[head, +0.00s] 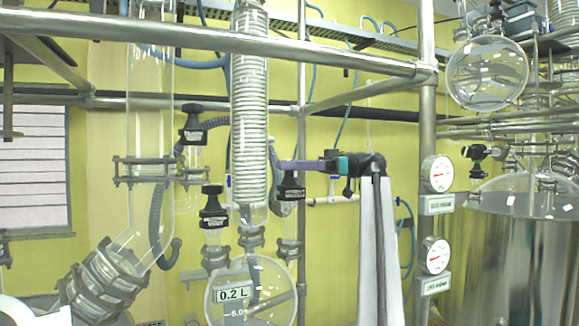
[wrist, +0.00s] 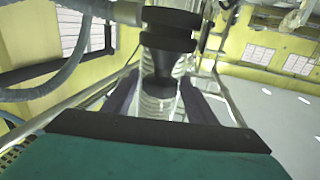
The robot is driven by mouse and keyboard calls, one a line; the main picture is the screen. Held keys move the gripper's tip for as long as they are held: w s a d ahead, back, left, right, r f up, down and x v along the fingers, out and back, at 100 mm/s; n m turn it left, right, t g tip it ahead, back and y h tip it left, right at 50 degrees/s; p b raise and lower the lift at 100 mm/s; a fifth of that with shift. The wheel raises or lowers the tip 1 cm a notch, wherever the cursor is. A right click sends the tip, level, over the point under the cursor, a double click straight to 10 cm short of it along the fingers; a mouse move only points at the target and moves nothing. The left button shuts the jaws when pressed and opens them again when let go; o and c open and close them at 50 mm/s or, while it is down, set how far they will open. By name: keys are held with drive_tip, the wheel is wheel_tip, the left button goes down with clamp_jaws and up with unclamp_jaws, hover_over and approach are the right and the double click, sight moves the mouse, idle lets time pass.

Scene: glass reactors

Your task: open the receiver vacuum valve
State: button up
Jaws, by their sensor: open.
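The round glass receiver (head: 250,293), marked 0.2 L, hangs low in the middle of the head view. Black-capped valves rise above it: one at its left (head: 213,208) and one at its right (head: 291,188). Their labels are too small to read, so I cannot tell which is the vacuum valve. My gripper (head: 283,165) reaches in from the right, with its fingers at the top of the right valve. In the wrist view, the open fingers (wrist: 158,103) lie on either side of a black valve body (wrist: 167,42). Contact cannot be told.
A coiled glass condenser (head: 249,110) stands just left of my gripper. Another black valve (head: 193,125) is farther left. A metal post (head: 428,120) with two gauges (head: 438,174) stands at right, and a steel rail (head: 220,42) crosses above. Blue hoses hang behind.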

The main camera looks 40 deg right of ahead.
drive_tip(key=p+v, duration=0.5)
drive_tip(key=v, duration=0.2)
drive_tip(key=shift+d+p, duration=0.3)
drive_tip(key=shift+d, duration=0.05)
drive_tip(key=shift+s, duration=0.15)
drive_tip(key=shift+a+f, duration=0.1)
drive_tip(key=shift+f, duration=0.05)
idle(0.3)
drive_tip(key=b+x, duration=0.4)
drive_tip(key=x, duration=0.1)
drive_tip(key=shift+b+x, duration=0.75)
drive_tip(key=shift+x, duration=0.3)
drive_tip(key=shift+s+r, duration=0.1)
drive_tip(key=shift+r, duration=0.1)
